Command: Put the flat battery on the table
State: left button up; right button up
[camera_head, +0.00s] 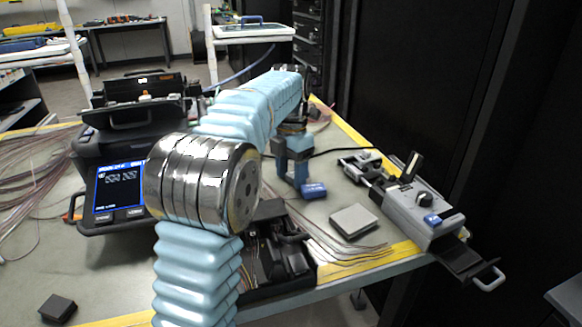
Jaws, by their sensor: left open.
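My left arm comes up from the bottom and reaches over the table (345,252). My left gripper (294,180) is open, with its blue fingers pointing down towards the tabletop. A small blue block (314,190) is right beside the fingertips; I cannot tell whether they touch. A flat grey block (354,220) lies on the table to the right and nearer. A dark grey block (57,308) lies at the near left. I cannot tell for sure which block is the flat battery. My right gripper is not in view.
The splicer (122,185), its screen lit, stands at the left. A black open case (278,255) is partly hidden behind my arm. A grey stripping device (415,205) sits at the right edge. Loose fibres spread at the left and near right.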

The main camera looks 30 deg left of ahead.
aim_at(291, 175)
pick_arm(q)
notch_tip(291, 175, up, 12)
jog(key=shift+r, duration=0.15)
dwell(0.3)
